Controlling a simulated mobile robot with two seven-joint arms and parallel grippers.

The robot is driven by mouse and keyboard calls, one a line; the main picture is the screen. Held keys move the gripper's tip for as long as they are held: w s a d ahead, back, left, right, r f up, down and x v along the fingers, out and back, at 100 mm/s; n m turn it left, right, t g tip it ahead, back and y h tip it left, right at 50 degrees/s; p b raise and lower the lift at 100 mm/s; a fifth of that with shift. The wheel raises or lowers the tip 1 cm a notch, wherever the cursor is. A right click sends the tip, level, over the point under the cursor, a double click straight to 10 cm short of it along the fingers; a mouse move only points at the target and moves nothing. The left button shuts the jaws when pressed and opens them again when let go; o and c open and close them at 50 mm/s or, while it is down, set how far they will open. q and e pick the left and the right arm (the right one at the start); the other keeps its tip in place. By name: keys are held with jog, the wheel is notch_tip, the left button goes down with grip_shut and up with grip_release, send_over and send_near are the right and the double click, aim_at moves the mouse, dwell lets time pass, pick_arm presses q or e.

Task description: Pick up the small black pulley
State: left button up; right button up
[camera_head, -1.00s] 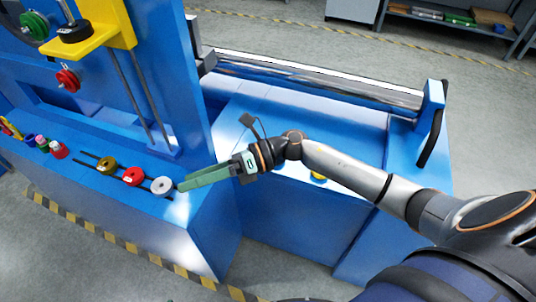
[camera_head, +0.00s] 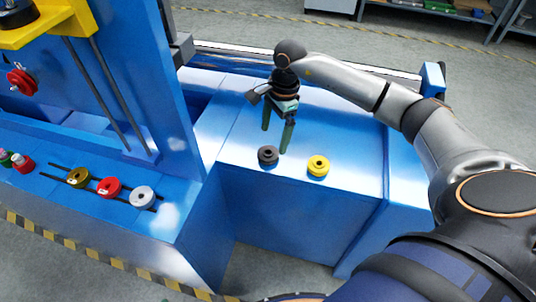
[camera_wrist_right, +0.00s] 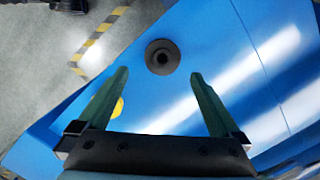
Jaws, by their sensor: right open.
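The small black pulley (camera_head: 268,155) lies flat on the blue bench top, left of a yellow pulley (camera_head: 317,166). In the right wrist view the black pulley (camera_wrist_right: 162,57) is a dark disc with a centre hole, beyond the fingertips and roughly between their lines. My right gripper (camera_head: 274,140) is open and empty, its green fingers pointing down above and just behind the black pulley, apart from it. It also shows in the right wrist view (camera_wrist_right: 158,75). My left gripper is not in view.
A yellow pulley stands close beside the black one. White (camera_head: 142,197), red (camera_head: 109,187) and gold (camera_head: 77,178) pulleys sit on the left ledge near a tall blue panel (camera_head: 160,80). The bench right of the yellow pulley is clear.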

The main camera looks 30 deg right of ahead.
aim_at(269, 149)
jog(key=shift+w+a+f, duration=0.1)
jog(key=shift+a+f, duration=0.15)
jog(key=shift+f, duration=0.75)
jog(key=shift+w+a+f, duration=0.1)
jog(key=shift+a+f, duration=0.1)
jog(key=shift+f, duration=0.85)
jog(key=shift+w+a+f, duration=0.1)
jog(key=shift+a+f, duration=0.15)
jog(key=shift+f, duration=0.75)
jog(key=shift+c, duration=0.2)
jog(key=c, duration=1.4)
